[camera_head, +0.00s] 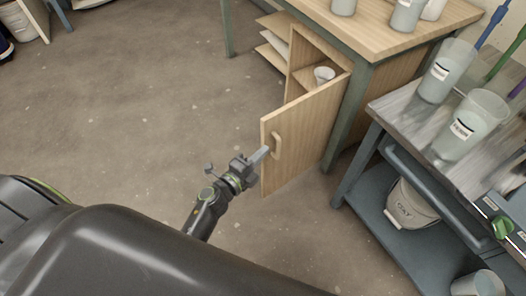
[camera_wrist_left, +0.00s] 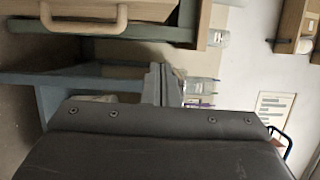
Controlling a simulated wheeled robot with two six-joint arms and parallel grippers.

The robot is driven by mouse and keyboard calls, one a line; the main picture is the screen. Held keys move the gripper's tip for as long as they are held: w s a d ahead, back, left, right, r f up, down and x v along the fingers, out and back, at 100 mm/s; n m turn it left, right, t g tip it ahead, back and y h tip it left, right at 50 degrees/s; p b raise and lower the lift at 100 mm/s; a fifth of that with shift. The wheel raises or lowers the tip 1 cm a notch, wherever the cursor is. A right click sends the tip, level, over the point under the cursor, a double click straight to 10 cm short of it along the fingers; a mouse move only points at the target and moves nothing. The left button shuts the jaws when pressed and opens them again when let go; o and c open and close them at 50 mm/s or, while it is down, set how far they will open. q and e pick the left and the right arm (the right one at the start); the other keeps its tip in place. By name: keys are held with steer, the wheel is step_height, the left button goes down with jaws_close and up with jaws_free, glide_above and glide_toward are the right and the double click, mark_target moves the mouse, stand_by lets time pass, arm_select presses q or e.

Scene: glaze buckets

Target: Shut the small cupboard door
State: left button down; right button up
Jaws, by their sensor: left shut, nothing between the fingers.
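The small cupboard door (camera_head: 305,137) is light wood and stands wide open, swung out from the cupboard (camera_head: 318,48) under the wooden table. Its pale curved handle (camera_head: 276,145) is near the free edge, and it also shows at the top left of the left wrist view (camera_wrist_left: 85,24). My left gripper (camera_head: 262,154) is shut and empty. Its tip is at the door's free edge, just left of the handle in the head view; I cannot tell whether it touches. The right gripper is not in view.
A light cup (camera_head: 323,74) stands inside the cupboard. A metal cart (camera_head: 380,120) at the right carries glaze containers (camera_head: 467,125), with a white bucket (camera_head: 411,203) on its lower shelf. The wooden table (camera_head: 385,30) stands above the cupboard.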

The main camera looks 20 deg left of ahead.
mark_target(270, 128)
arm_select(q)
steer(key=shift+w+a+b, duration=0.2)
steer(key=shift+w+b, duration=0.25)
steer(key=shift+w, duration=2.05)
steer(key=shift+w+a+b, duration=0.2)
steer(key=shift+w+b, duration=0.2)
steer(key=shift+w, duration=2.05)
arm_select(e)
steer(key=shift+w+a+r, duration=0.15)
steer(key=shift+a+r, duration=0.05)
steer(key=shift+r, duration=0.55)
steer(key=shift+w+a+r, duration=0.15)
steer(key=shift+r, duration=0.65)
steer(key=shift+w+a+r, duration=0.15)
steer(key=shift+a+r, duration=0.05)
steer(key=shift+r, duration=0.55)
arm_select(q)
steer(key=shift+a, duration=0.1)
